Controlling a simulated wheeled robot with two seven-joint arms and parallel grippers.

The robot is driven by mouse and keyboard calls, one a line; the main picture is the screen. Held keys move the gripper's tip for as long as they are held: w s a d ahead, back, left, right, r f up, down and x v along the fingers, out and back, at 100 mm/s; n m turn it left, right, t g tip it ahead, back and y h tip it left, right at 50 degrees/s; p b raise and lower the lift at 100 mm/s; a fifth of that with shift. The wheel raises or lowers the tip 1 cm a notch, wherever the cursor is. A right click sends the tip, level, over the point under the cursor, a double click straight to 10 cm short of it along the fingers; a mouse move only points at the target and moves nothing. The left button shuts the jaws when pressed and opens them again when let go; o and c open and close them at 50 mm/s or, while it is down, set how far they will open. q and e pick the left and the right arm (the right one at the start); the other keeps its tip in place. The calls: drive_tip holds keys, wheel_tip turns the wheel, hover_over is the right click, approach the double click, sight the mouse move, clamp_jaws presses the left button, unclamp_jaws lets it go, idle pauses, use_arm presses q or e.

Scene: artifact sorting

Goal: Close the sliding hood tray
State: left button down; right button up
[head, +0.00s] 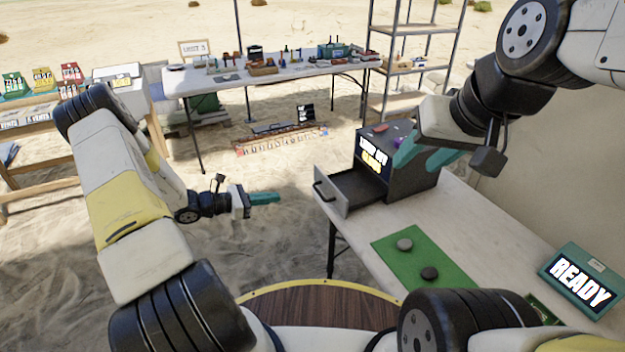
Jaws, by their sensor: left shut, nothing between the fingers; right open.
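The hood is a dark grey box (425,183) with a lit text panel on its front, on the white table at the right. Its sliding tray (352,186) is pulled out toward the left, with a light front panel (328,194) and a dark handle. The tray looks empty in the part I can see. My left gripper (279,198) is shut and empty, left of the tray front and apart from it. My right gripper (405,152) is open, with teal fingers overlapping the hood's top in the view; I cannot tell if they touch. It hides part of the hood.
A teal READY box (583,280) stands at the right. A long table (215,85) and a metal shelf (400,103) stand behind over sand.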

sight(351, 189)
use_arm(q)
drive_tip(key=x, duration=1.4)
drive_tip(key=shift+w+a+f+n, duration=0.2)
drive_tip(key=shift+w+f+n, duration=0.05)
drive_tip(key=shift+f+n, duration=0.05)
drive_tip(key=r+x, duration=0.1)
drive_tip(key=x, duration=0.4)
drive_tip(key=r+x, duration=0.1)
drive_tip(key=x, duration=0.4)
drive_tip(key=r+x, duration=0.1)
drive_tip(key=x, duration=0.4)
drive_tip(key=shift+w+d+r, duration=0.25)
drive_tip(key=shift+w+d, duration=0.15)
drive_tip(key=shift+d, duration=0.25)
drive_tip(key=shift+w+d+r, duration=0.1)
drive_tip(key=shift+d, duration=0.1)
drive_tip(key=shift+r, duration=0.1)
